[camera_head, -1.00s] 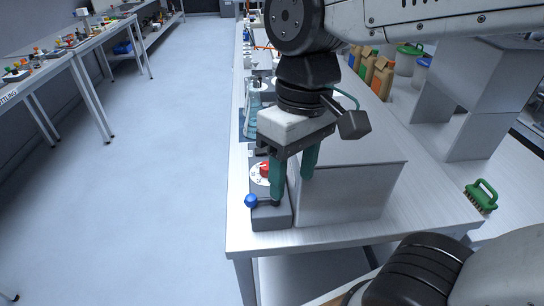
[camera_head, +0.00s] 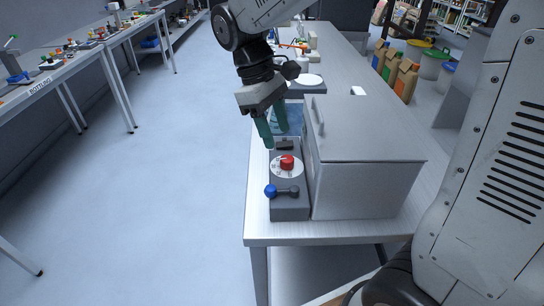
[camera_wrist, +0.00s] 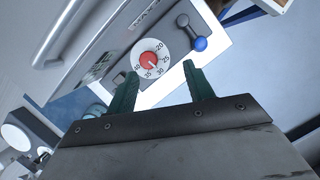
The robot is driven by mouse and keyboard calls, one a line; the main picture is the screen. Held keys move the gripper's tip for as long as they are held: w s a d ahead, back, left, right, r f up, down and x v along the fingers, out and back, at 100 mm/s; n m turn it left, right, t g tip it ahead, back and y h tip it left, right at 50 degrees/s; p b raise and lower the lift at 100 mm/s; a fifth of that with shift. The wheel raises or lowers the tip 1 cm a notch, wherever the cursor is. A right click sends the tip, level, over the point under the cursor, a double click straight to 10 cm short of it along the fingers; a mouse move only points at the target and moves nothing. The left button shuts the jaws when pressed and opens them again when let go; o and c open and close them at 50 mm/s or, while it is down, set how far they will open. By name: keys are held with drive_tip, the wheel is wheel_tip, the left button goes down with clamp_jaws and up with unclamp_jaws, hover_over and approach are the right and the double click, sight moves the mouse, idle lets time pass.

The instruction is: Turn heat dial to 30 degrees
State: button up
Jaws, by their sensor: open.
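The heat dial is a red knob (camera_head: 287,162) on a white numbered disc, set on a grey control panel (camera_head: 290,210) at the table's near edge. In the wrist view the red knob (camera_wrist: 149,62) lies beyond the fingertips, and numbers such as 20, 25, 30 and 35 ring it. My gripper (camera_head: 277,143) has green fingers and is open and empty, above the far part of the panel. It also shows in the wrist view (camera_wrist: 160,68), its fingers apart, not clasping the knob. Where the knob's pointer stands is too small to tell surely.
A lever with a blue ball (camera_head: 271,191) sits at the panel's near end. A grey box (camera_head: 365,185) with a handle stands directly right of the panel. The floor to the left is clear.

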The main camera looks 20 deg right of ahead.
sight(286, 158)
drive_tip(key=shift+n+h, duration=0.3)
drive_tip(key=d+f, duration=0.1)
drive_tip(key=f, duration=0.1)
drive_tip(key=d+f, duration=0.1)
drive_tip(key=f, duration=0.5)
drive_tip(key=shift+w+d+f, duration=0.25)
drive_tip(key=shift+d, duration=0.15)
